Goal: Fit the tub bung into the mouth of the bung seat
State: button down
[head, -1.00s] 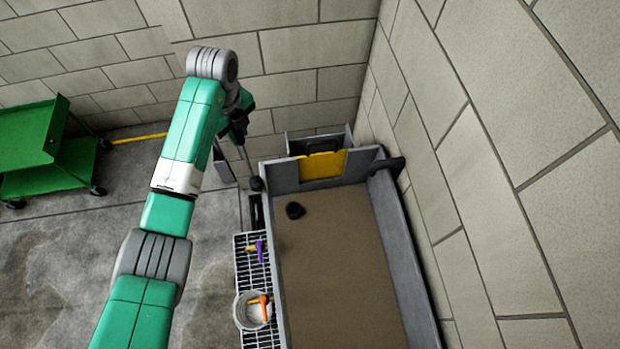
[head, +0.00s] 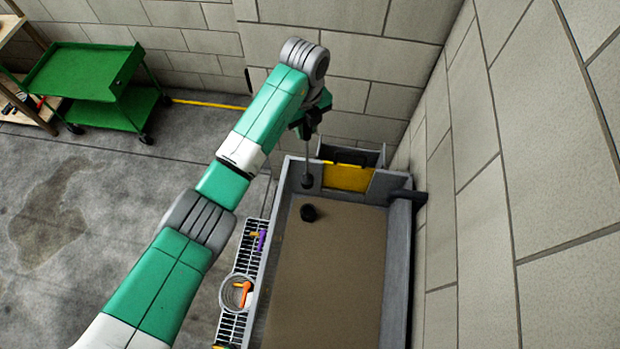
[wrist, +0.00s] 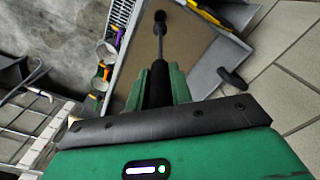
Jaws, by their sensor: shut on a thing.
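My gripper (head: 304,128) is shut on the dark handle of the tub bung, whose thin rod hangs downward. The black bung end (head: 307,181) appears over the inside of the grey tub (head: 398,260), near its far left corner. In the wrist view my gripper (wrist: 160,86) grips the handle, and the bung end (wrist: 160,15) shows at the top, above the brown surface. The bung seat (head: 308,212), a short black ring, stands on the brown floor in the head view, just below the bung in the picture and apart from it. Its mouth is hard to make out.
A yellow panel (head: 346,177) sits in the tub's far wall. A black stub (head: 421,197) juts at the right wall. A grating (head: 228,328) on the left holds a clear bucket (head: 236,293) and a purple-handled tool (head: 262,240). A green cart (head: 100,85) stands far left.

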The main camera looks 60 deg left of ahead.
jog(key=b, duration=2.1)
send_over(307, 178)
jog(key=f, duration=2.1)
jog(key=shift+w+a, duration=0.15)
jog(key=shift+a, duration=0.05)
jog(key=shift+r, duration=0.1)
jog(key=shift+p, duration=0.3)
jog(key=shift+f+b, duration=0.6)
jog(key=shift+f, duration=3.45)
jog(key=c, duration=1.3)
grip_release()
jog(key=shift+o, duration=0.2)
